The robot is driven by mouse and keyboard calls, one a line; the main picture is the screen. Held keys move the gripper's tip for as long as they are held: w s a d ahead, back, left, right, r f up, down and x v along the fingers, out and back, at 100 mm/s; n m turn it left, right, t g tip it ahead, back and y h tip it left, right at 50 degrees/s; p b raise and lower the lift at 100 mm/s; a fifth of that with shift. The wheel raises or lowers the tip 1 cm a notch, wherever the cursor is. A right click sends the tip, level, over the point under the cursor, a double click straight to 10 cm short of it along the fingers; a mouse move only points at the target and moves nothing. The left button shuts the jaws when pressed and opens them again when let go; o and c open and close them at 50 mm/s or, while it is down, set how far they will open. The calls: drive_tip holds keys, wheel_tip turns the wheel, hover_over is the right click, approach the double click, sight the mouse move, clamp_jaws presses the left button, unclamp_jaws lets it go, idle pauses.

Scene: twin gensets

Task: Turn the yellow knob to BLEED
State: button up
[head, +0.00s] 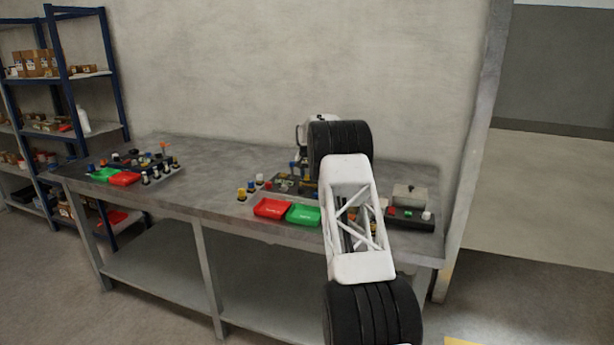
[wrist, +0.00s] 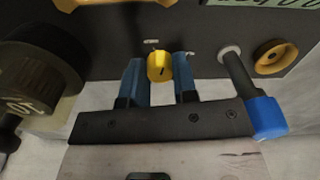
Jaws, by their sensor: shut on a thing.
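The yellow knob (wrist: 159,67) stands out from a dark panel in the wrist view, with a dark mark on its face. My gripper (wrist: 158,82) has one blue finger on each side of it and is shut on it. Small pale labels (wrist: 151,42) sit above the knob, too small to read, so I cannot tell which position the knob points to. In the head view my own arm covers most of the near panel, and the yellow knob cannot be made out there.
In the wrist view a blue-capped lever (wrist: 268,117) and a yellow ring knob (wrist: 277,57) are close on the right. A big dark knob (wrist: 35,90) is on the left. Red (head: 272,207) and green (head: 303,215) trays lie at the bench's (head: 215,195) front edge.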

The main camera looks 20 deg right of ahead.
drive_tip(key=shift+r+m, duration=0.1)
drive_tip(key=shift+m, duration=1.5)
drive_tip(key=o, duration=0.9)
drive_tip(key=shift+r, duration=3.85)
